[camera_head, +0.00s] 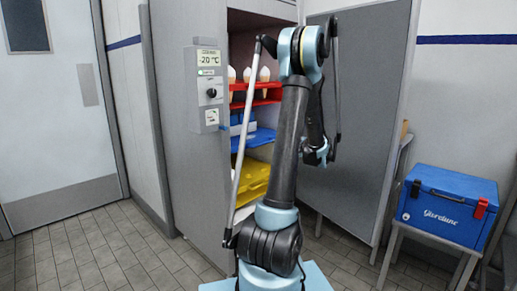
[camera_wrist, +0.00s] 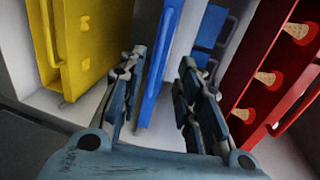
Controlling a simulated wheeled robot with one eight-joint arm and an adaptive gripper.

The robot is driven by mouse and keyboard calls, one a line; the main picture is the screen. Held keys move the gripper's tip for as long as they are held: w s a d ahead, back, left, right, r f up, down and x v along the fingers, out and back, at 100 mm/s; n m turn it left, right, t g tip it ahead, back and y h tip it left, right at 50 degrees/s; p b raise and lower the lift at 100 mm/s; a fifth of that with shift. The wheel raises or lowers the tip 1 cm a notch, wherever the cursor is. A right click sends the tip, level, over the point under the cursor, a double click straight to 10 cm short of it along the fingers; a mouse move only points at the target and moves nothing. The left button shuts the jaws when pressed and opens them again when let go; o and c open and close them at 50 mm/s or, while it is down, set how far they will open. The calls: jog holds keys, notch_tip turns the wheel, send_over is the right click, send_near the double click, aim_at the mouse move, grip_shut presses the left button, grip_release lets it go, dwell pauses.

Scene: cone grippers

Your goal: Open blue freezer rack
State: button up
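The blue freezer rack (camera_head: 262,138) sits inside the freezer, below the red rack and above the yellow one, partly hidden by my arm. In the wrist view, a long blue edge of the rack (camera_wrist: 167,45) shows between my fingers, with more blue parts behind the right finger. My gripper (camera_wrist: 161,68) is open, its fingers apart on either side of that edge. I cannot tell whether either finger touches it.
A red rack (camera_head: 262,90) holds ice cream cones. A yellow rack (camera_head: 254,178) is below. The freezer door (camera_head: 365,110) stands open at right. A blue cool box (camera_head: 445,205) sits on a stand at right. Tiled floor is free at left.

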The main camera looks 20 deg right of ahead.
aim_at(259, 145)
jog(key=x, duration=1.5)
jog(key=shift+s, duration=0.1)
grip_shut()
